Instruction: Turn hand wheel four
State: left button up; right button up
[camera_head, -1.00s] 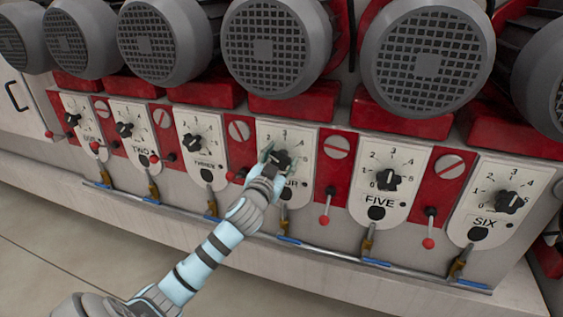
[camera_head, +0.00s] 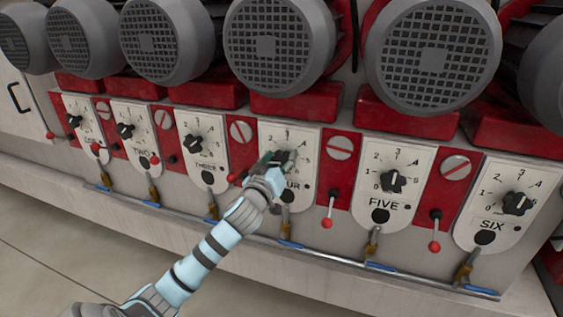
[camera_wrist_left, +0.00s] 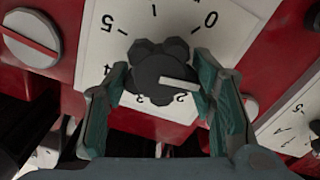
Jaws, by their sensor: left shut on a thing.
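Hand wheel four is a dark lobed knob (camera_wrist_left: 160,72) on the white dial plate marked FOUR (camera_head: 304,140). My left gripper (camera_head: 279,160) reaches it from below in the head view and covers much of it. In the left wrist view the two fingers of my left gripper (camera_wrist_left: 160,90) stand one on each side of the knob, shut on it. The knob's white pointer line points right and slightly down, toward the right finger, on the side of the 2. My right gripper is not in view.
Dial three (camera_head: 192,143) is to the left and dial five (camera_head: 393,182) to the right. Levers with red balls, such as one (camera_head: 327,222), hang between plates. Large grey motors (camera_head: 432,58) overhang the dials. A pipe with blue-handled valves (camera_head: 380,266) runs below.

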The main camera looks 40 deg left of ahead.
pick_arm(q)
jog(key=shift+f, duration=0.1)
dwell(0.4)
jog(key=o, duration=1.1)
jog(key=shift+o, duration=0.2)
jog(key=shift+s, duration=0.1)
jog(key=v, duration=1.1)
jog(key=shift+s+d, duration=0.2)
jog(key=shift+s, duration=0.15)
